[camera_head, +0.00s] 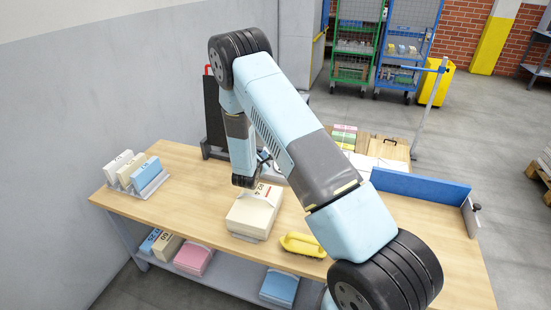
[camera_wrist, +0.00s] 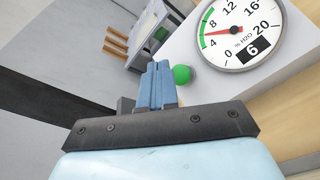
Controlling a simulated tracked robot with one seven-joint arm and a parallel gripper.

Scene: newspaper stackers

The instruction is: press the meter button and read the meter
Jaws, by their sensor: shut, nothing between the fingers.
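The meter (camera_wrist: 236,32) fills the upper right of the wrist view. It has a round white dial marked "% H2O", numbered 0 to 20, with a green arc. Its red needle points left, near the 4 mark. Its dark display shows 6. The round green button (camera_wrist: 182,74) sits on the white panel beside the dial. My gripper (camera_wrist: 159,66) is shut and empty, its blue fingers just left of the button in the picture. I cannot tell whether they touch it. In the head view my arm hides most of the meter and the fingers.
The wooden workbench (camera_head: 190,160) bears a paper stack (camera_head: 255,212), a yellow tool (camera_head: 302,245) and a rack of card blocks (camera_head: 148,179). A blue upright board (camera_head: 420,189) edges the right side. Coloured bundles (camera_head: 343,137) and wheeled cages (camera_head: 402,48) stand behind.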

